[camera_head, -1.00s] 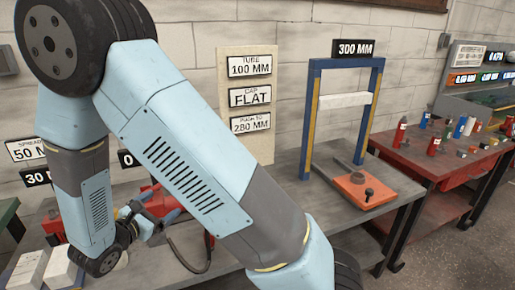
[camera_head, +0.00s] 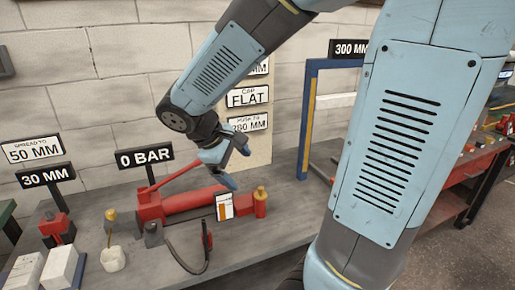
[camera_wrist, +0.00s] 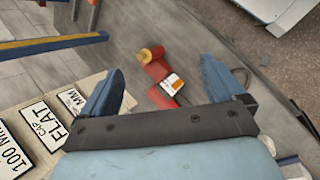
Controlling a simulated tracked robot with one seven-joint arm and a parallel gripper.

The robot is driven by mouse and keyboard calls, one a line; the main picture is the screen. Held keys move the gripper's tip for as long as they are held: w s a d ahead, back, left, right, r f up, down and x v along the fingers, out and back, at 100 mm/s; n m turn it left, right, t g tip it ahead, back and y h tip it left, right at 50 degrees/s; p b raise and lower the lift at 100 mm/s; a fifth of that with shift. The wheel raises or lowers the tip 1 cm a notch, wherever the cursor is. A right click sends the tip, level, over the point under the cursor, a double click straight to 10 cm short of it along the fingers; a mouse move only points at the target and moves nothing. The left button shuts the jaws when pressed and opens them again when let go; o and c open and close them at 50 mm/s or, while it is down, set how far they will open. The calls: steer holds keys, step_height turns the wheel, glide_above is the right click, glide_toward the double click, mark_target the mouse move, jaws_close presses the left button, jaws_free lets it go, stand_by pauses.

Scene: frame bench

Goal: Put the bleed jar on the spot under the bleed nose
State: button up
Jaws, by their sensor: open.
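A small white cup-like jar (camera_head: 113,259), which looks like the bleed jar, stands on the bench at the left front. A thin post with a brass-coloured tip (camera_head: 110,215) rises just behind it. The red pump (camera_head: 190,203) lies behind and to the right, with a brass cap (camera_head: 261,192) at its right end. I cannot tell for sure which part is the bleed nose, and no marked spot is clear. My gripper (camera_head: 236,166) is open and empty, above the pump's right part. In the wrist view the brass cap (camera_wrist: 152,54) shows between the open fingers (camera_wrist: 163,72).
A black hose (camera_head: 188,262) loops in front of the pump. White blocks (camera_head: 60,267) and a red tool (camera_head: 55,228) stand at the left. A blue press frame (camera_head: 308,115) rises at the right. The sign board (camera_head: 262,150) stands close behind my gripper.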

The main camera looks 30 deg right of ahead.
steer(key=s+d+r+m+t+y, duration=0.1)
steer(key=s+r+m+t+y, duration=0.3)
steer(key=s+r+m+y, duration=0.2)
steer(key=s+r+m, duration=0.1)
steer(key=s+r, duration=0.1)
steer(key=s, duration=0.1)
steer(key=shift+s+r+m+t, duration=0.15)
steer(key=shift+r+m+t, duration=0.15)
steer(key=shift+r+m, duration=0.1)
stand_by(1.9)
